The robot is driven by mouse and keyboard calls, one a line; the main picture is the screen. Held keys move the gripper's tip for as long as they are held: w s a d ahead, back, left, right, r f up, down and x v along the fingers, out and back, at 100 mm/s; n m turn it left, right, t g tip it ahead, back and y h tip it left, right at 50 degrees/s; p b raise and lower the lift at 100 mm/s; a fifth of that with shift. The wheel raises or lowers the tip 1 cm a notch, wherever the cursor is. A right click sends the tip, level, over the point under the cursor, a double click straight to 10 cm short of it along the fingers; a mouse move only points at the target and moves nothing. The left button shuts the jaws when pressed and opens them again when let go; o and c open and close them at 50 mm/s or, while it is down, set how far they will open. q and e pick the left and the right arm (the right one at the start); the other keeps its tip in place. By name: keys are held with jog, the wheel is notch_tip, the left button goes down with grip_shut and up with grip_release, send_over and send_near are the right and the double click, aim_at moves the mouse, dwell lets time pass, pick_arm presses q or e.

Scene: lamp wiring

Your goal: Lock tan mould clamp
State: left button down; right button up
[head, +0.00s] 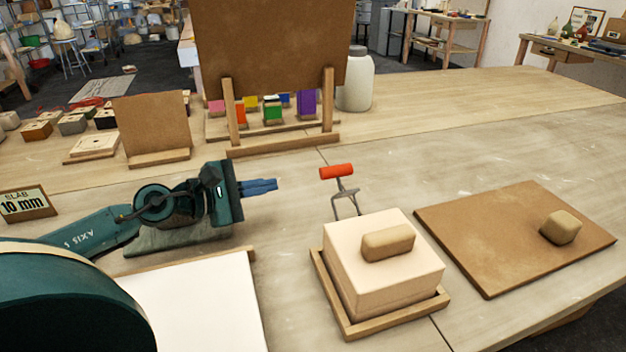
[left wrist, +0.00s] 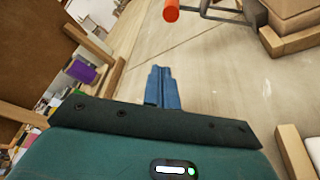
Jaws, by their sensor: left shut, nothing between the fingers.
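The tan mould (head: 385,268) is a pale block sitting in a shallow wooden tray (head: 349,327), with a brown clay block (head: 388,242) on its top. The clamp has a red handle (head: 336,171) on a grey metal linkage (head: 345,203) that stands up behind the mould. In the left wrist view the red handle (left wrist: 171,10) shows at the top edge. My left gripper (head: 274,185) has blue fingers, shut and empty, to the left of the clamp and apart from it. The fingers also show in the left wrist view (left wrist: 158,80). My right gripper is not in view.
A brown board (head: 480,250) with a small clay lump (head: 561,227) lies to the right. A white sheet (head: 205,305) lies front left. A large upright board (head: 270,45) with coloured blocks and a white jar (head: 356,80) stand behind. Bare table separates gripper and clamp.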

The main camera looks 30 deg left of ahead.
pick_arm(q)
jog(key=shift+w+a+f+m, duration=0.1)
jog(key=shift+a+f+m, duration=0.05)
jog(key=shift+m, duration=0.15)
jog(key=shift+s, duration=0.2)
